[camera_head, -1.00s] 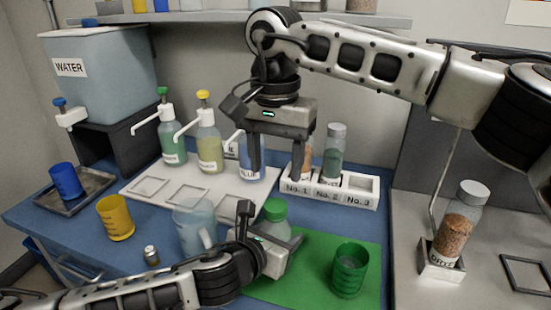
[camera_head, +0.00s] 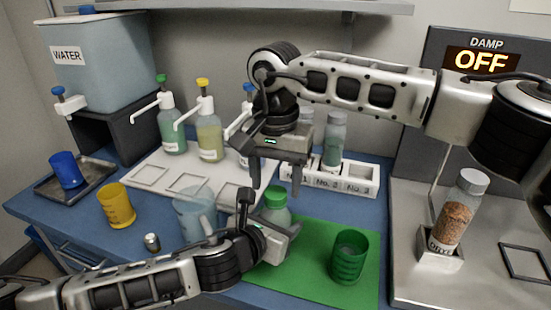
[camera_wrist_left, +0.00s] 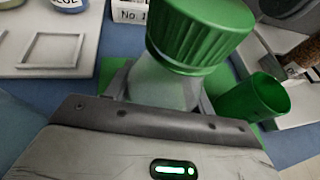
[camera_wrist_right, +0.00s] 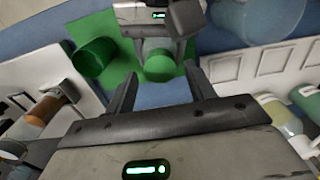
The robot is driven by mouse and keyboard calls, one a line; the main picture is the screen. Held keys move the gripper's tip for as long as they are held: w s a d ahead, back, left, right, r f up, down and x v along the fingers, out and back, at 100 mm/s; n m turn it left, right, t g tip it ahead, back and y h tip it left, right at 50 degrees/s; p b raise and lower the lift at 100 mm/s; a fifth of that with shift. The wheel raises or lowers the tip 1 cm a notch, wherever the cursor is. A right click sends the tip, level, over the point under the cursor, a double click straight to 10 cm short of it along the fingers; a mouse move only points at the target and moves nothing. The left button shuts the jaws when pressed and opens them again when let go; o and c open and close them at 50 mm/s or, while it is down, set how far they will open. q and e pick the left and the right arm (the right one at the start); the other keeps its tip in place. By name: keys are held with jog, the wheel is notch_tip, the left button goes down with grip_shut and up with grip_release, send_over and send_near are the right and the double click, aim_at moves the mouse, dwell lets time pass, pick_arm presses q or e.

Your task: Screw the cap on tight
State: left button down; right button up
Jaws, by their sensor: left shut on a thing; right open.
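The cap sits on the bottle's mouth and shows large in the left wrist view (camera_wrist_left: 200,32). My left gripper (camera_head: 272,230) is shut around the bottle's body (camera_wrist_left: 160,85), below the cap. My right gripper (camera_head: 277,180) is open and empty, fingers pointing down, just above and behind the cap. In the right wrist view the cap (camera_wrist_right: 158,66) lies beyond and between the open fingertips (camera_wrist_right: 160,85), apart from them. How tight the cap is cannot be told.
A green cup (camera_head: 349,262) stands on the green mat (camera_head: 310,283). A clear beaker (camera_head: 193,212) is left of the bottle. Pump bottles and a numbered rack (camera_head: 350,183) stand behind.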

pick_arm(q)
jog(key=shift+f, duration=0.1)
pick_arm(e)
jog(key=shift+f, duration=0.8)
jog(key=c, duration=1.1)
